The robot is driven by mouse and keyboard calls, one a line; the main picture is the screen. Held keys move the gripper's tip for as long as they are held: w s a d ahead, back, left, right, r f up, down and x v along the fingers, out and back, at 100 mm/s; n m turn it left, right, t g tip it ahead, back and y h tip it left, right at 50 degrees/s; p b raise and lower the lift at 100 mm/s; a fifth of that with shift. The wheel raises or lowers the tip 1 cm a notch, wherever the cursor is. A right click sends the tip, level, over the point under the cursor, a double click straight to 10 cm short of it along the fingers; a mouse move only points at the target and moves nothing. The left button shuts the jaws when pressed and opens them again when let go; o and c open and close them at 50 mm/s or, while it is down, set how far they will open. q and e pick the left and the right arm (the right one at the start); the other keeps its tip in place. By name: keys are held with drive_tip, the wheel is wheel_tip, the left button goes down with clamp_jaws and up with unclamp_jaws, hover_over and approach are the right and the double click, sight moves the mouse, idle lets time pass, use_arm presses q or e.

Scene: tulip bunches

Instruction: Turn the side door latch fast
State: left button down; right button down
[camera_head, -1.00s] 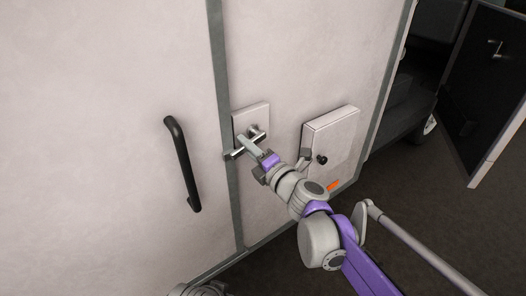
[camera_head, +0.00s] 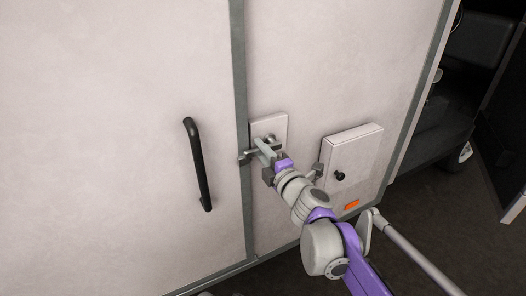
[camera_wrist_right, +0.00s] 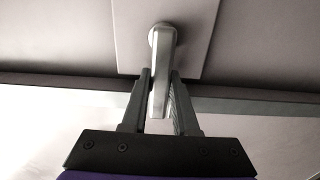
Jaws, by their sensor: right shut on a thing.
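The side door latch (camera_head: 270,138) is a metal handle on a pale square plate (camera_head: 278,122), mounted beside the grey vertical door seam. My right gripper (camera_head: 262,152) is at the latch, its fingers around the lever. In the right wrist view the silver lever (camera_wrist_right: 161,62) runs from its round pivot down between the two dark fingers of the right gripper (camera_wrist_right: 159,90). The gripper is shut on the lever. The gripper partly hides the latch in the head view. My left gripper is not in view.
A black bar handle (camera_head: 198,165) is on the door panel to the left. A small white box (camera_head: 352,150) with a black knob sticks out from the wall right of the latch, close to my right arm. Dark floor lies at the lower right.

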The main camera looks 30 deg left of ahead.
drive_tip(key=c, duration=0.7)
unclamp_jaws()
drive_tip(key=shift+d, duration=0.1)
drive_tip(key=v, duration=1)
drive_tip(key=shift+s+d, duration=0.2)
drive_tip(key=shift+d, duration=0.05)
